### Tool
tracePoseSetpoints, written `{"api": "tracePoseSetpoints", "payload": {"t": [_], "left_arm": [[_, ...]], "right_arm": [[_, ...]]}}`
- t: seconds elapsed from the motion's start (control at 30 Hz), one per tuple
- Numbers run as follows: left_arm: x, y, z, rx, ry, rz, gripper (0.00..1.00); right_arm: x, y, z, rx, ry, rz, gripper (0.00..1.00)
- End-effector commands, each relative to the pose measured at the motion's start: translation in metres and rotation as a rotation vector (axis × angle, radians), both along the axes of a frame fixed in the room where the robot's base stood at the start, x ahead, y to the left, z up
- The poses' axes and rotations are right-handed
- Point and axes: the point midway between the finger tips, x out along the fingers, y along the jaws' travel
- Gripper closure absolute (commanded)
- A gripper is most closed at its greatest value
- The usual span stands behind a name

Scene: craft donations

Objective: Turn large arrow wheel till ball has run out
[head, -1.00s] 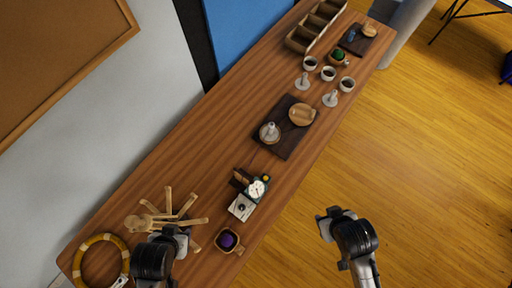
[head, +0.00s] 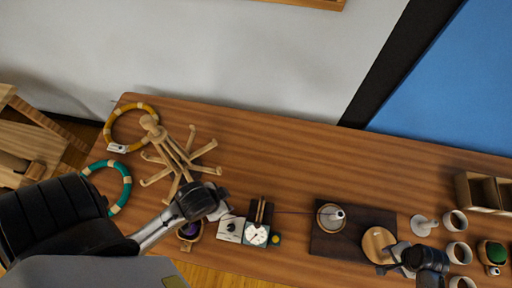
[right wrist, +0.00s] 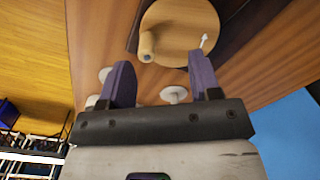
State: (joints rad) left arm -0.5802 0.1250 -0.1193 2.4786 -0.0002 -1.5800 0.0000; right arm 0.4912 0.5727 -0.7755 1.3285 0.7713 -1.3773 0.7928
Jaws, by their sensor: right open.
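A round wooden wheel (head: 379,243) lies on a dark board. The right wrist view shows the wheel (right wrist: 185,28) with a short peg handle (right wrist: 147,45) near its rim and a white arrow (right wrist: 203,42) beside it. A round base with a pale cone (head: 338,214) stands on the same board. A thin thread runs from it to a dial counter (head: 257,235). A purple ball (head: 190,230) sits in a square bowl left of the counter. My right gripper (right wrist: 160,80) is open and empty, pointing at the wheel. My left gripper (head: 221,206) is near the bowl, its fingers unclear.
White cups (head: 455,221), a small cone stand (head: 424,226) and a green ball (head: 494,252) stand at the right. A wooden tray (head: 478,190) is behind them.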

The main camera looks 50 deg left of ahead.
Motion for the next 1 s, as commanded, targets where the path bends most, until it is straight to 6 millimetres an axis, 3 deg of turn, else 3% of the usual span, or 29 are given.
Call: {"api": "tracePoseSetpoints", "payload": {"t": [0.1,0.2,0.57,1.0], "left_arm": [[0.0,0.001,-0.01,0.004,0.0,-0.003,0.43],[0.0,0.001,-0.012,0.004,0.0,-0.002,0.43],[0.0,-0.002,-0.029,-0.007,-0.001,0.004,0.43],[0.0,-0.003,-0.077,-0.011,-0.001,0.006,0.43]], "right_arm": [[0.014,-0.022,-0.003,-0.019,0.004,-0.068,0.43],[0.019,-0.03,-0.004,-0.025,0.007,-0.095,0.43],[0.02,-0.031,-0.019,-0.025,0.007,-0.103,0.43],[0.02,-0.031,-0.062,-0.027,0.007,-0.1,0.43]]}}
